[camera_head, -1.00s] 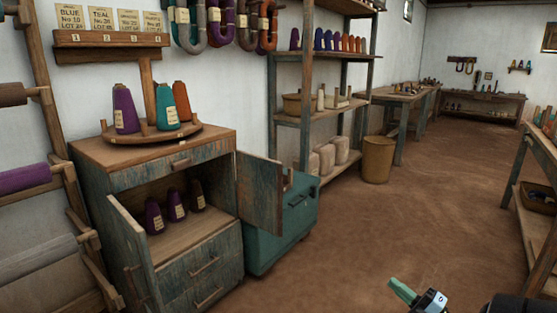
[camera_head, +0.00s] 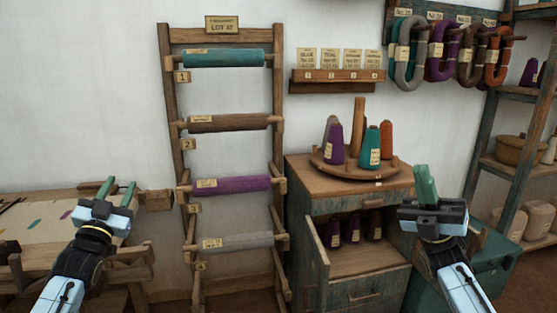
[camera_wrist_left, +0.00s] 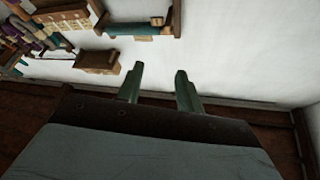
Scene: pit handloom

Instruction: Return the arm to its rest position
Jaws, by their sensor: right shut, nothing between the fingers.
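My left gripper (camera_head: 116,190) is raised at the lower left in the head view, in front of a wooden table. Its two green fingers stand apart with nothing between them, and they also show apart in the left wrist view (camera_wrist_left: 160,85). My right gripper (camera_head: 426,185) is raised at the lower right, in front of the open cabinet's right side. Its green fingers are together and hold nothing. Both forearms come up from the bottom edge.
A wooden rack (camera_head: 277,110) with several rolls stands against the wall between the grippers. The cabinet (camera_head: 345,205) carries a round stand with yarn cones and has open doors. A low table (camera_head: 35,190) is at left, shelves (camera_head: 525,95) at right.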

